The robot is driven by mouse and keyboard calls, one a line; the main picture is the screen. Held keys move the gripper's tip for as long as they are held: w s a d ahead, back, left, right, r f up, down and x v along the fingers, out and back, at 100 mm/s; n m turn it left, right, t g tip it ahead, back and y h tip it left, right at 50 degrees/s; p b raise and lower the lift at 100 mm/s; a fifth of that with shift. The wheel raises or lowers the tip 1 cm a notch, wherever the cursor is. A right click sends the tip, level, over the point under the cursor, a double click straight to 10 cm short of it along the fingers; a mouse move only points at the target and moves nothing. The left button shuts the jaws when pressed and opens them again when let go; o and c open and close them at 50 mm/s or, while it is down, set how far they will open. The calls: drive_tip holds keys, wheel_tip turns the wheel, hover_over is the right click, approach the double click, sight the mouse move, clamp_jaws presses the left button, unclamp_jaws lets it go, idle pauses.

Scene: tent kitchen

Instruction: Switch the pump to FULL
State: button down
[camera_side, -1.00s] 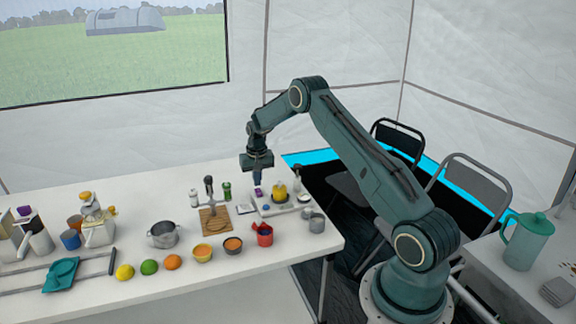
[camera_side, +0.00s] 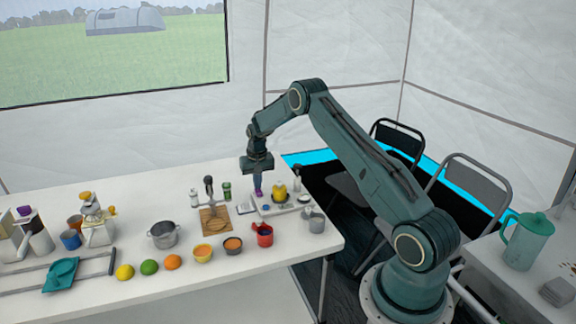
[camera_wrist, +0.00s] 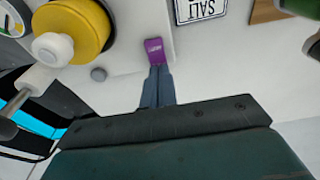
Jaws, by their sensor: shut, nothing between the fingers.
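My gripper (camera_wrist: 157,70) points down with its fingers together and nothing between them. Its fingertips meet the near edge of a small purple switch (camera_wrist: 153,48) in the wrist view, and look to be touching or very close to it. The lettering on the switch is too small to read. The switch sits on a pale unit beside a yellow round part (camera_wrist: 70,30). In the side view my gripper (camera_side: 258,184) is over the left part of the pale unit (camera_side: 268,210), with the purple switch (camera_side: 258,194) just below the fingertips. A yellow part (camera_side: 280,192) stands to its right.
A wooden board with an upright tool (camera_side: 213,221) stands to the left. Fruit, bowls and a pot (camera_side: 163,235) line the table leftward.

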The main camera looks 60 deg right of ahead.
drive_tip(key=shift+f, duration=0.45)
idle(0.3)
drive_tip(key=shift+r, duration=3.55)
drive_tip(key=shift+r, duration=0.1)
